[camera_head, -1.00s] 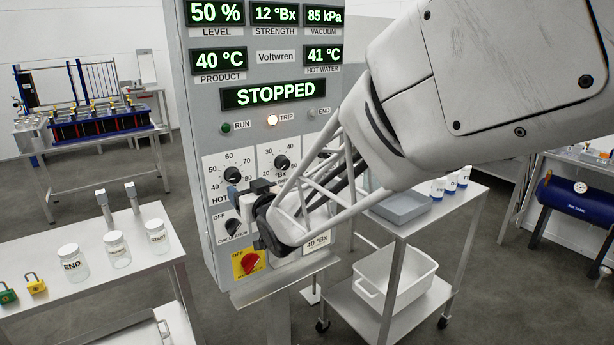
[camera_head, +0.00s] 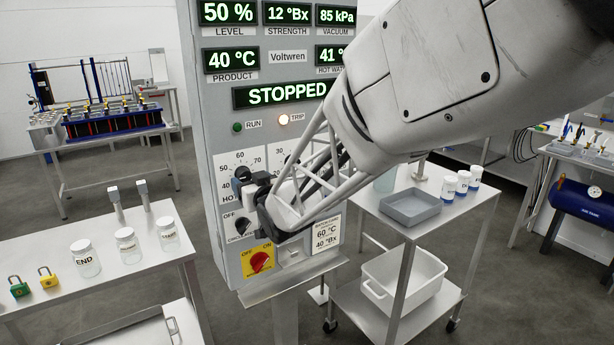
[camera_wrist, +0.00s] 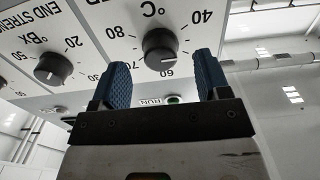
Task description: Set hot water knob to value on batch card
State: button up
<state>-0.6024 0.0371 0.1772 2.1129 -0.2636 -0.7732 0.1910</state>
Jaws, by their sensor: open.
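The hot water knob (camera_wrist: 160,48) is black and round on a °C scale from 40 to 80. It sits between the blue fingertips of my open gripper (camera_wrist: 163,78) in the wrist view, where the panel appears upside down. The batch card (camera_head: 327,236) on the lower panel reads 60 °C and 40 °Bx. The hot water display (camera_head: 331,55) shows 41 °C, partly covered by my arm.
A strength knob (camera_wrist: 53,68) sits beside the hot water knob. Below my gripper are the circulation switch and a red-yellow main switch (camera_head: 260,262). The status display (camera_head: 280,94) reads STOPPED and the trip lamp (camera_head: 284,120) is lit. Steel tables stand either side.

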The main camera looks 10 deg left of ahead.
aim_at(246, 178)
jog(key=shift+x, duration=1.5)
jog(key=c, duration=0.9)
